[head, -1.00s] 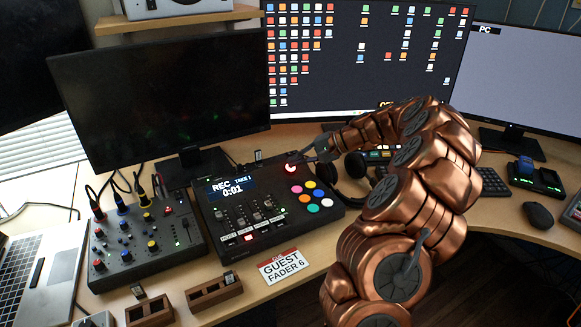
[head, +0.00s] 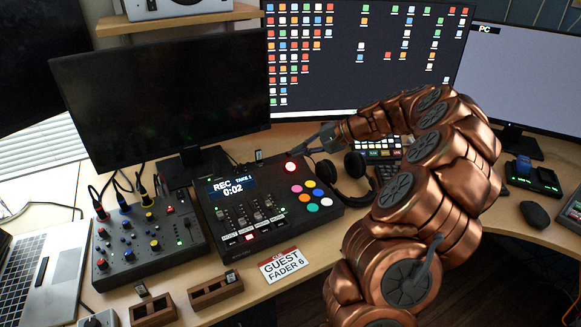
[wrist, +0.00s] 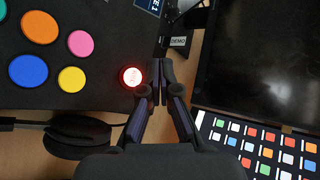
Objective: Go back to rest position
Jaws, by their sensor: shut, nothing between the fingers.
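My gripper (head: 313,145) is shut and empty in the head view, held above the back right of the recorder console (head: 318,213). In the wrist view my gripper (wrist: 161,72) has its fingertips together, just right of the red lit REC button (wrist: 132,76) in the picture. The red button also shows glowing in the head view (head: 291,167), apart from the fingers. The console screen reads REC, TAKE 1, 0:02. My copper arm reaches in from the lower right.
Black headphones (head: 355,165) lie right of the console, below my forearm. A dark monitor (head: 160,95) stands behind it and a mixer (head: 148,243) stands to its left. A GUEST FADER 6 card (head: 285,265) lies in front. A mouse (head: 535,214) sits at the right.

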